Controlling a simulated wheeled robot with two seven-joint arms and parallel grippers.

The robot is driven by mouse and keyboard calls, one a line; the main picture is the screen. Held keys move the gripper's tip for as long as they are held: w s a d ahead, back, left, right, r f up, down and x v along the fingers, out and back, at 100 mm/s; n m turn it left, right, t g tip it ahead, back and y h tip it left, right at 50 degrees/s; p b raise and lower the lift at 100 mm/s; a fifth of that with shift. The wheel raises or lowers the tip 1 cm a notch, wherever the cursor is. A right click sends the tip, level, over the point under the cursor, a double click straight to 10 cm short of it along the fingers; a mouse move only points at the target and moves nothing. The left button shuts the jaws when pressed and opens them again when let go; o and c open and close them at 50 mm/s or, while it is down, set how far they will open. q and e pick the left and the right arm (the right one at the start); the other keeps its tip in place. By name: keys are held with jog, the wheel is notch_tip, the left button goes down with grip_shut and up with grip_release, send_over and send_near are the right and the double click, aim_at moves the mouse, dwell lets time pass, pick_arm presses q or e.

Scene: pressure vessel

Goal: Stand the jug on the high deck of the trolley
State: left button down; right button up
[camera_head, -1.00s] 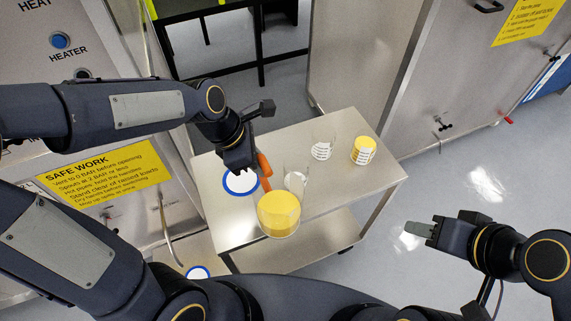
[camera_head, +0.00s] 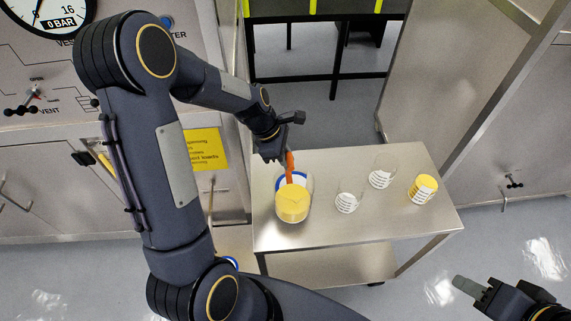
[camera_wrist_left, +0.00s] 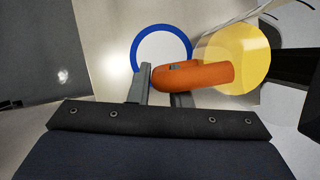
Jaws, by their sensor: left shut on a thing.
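The jug (camera_head: 292,204) holds yellow liquid and has an orange handle (camera_head: 290,167). My left gripper (camera_head: 284,157) is shut on the handle, which also shows between the fingers in the left wrist view (camera_wrist_left: 195,77). The jug is upright over the high deck (camera_head: 330,230) of the trolley and partly covers a white disc with a blue ring (camera_head: 306,181). In the left wrist view the jug (camera_wrist_left: 238,58) overlaps the ring's right side. I cannot tell whether its base touches the deck. My right gripper (camera_head: 468,287) is off the trolley's right side; its finger gap is unclear.
Two clear beakers (camera_head: 348,203) (camera_head: 381,178) and a yellow-filled beaker (camera_head: 422,190) stand on the high deck, right of the jug. Steel cabinets stand left and right. The deck's front is bare.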

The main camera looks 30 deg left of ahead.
pick_arm(q)
jog(key=shift+w+a+f+p, duration=0.1)
jog(key=shift+a+f+p, duration=0.05)
jog(key=shift+f, duration=0.8)
jog(key=shift+w+a+f+p, duration=0.1)
jog(key=shift+f+p, duration=0.05)
jog(key=shift+f, duration=0.8)
jog(key=c, duration=1.3)
grip_release()
jog(key=shift+f, duration=0.1)
jog(key=shift+c, duration=0.2)
